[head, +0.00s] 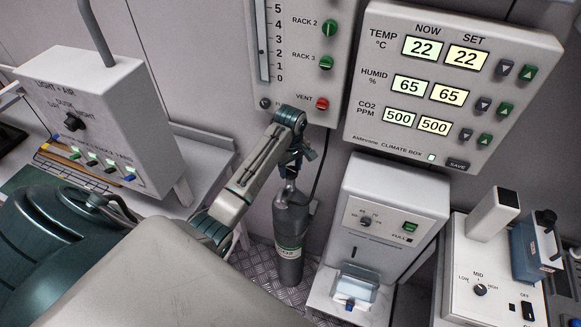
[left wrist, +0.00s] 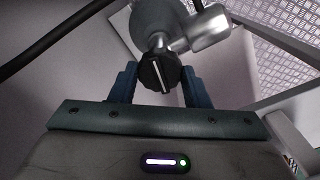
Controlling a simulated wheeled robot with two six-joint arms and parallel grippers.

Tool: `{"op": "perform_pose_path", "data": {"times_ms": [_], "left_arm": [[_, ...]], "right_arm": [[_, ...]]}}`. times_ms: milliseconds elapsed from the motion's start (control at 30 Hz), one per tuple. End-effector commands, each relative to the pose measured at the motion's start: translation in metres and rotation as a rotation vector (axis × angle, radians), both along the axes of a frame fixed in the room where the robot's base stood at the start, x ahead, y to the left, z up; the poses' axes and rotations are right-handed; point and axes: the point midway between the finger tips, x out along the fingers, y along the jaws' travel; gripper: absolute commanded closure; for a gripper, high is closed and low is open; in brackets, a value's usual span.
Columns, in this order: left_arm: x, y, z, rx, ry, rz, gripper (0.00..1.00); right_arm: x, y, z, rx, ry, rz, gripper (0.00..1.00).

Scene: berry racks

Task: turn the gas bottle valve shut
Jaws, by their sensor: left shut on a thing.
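The grey gas bottle (head: 290,240) stands upright on the floor against the wall, with a pale band around its middle. In the head view, my left gripper (head: 298,160) is at its top and hides most of the valve. In the left wrist view, the black valve knob (left wrist: 160,72) with a white line sits between the two blue fingers of my left gripper (left wrist: 160,86), which is shut on it. The white line runs nearly upright, leaning slightly. The bottle top (left wrist: 158,18) and a metal outlet (left wrist: 208,30) show behind the knob. My right gripper is not in view.
A flow panel with rack knobs (head: 327,62) and a climate box (head: 420,150) hang on the wall above. A white dispenser machine (head: 385,205) stands right of the bottle. A light control box (head: 95,90) is at the left. A dark hose (left wrist: 65,38) passes beside the gripper.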

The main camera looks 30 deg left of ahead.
Motion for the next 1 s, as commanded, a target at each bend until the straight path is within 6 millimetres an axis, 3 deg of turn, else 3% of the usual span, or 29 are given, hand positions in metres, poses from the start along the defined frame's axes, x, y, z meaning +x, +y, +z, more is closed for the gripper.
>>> {"op": "perform_pose_path", "data": {"times_ms": [400, 967, 1000], "left_arm": [[-0.0014, -0.0013, -0.0023, -0.003, 0.005, 0.196, 0.8], [-0.0016, -0.0012, -0.0025, -0.002, 0.006, 0.227, 0.8], [-0.0016, -0.0012, -0.0025, -0.002, 0.006, 0.227, 0.53]], "right_arm": [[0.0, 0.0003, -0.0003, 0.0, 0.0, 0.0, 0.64], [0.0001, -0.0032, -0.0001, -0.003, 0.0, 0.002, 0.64], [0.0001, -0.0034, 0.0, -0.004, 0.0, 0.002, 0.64]]}}
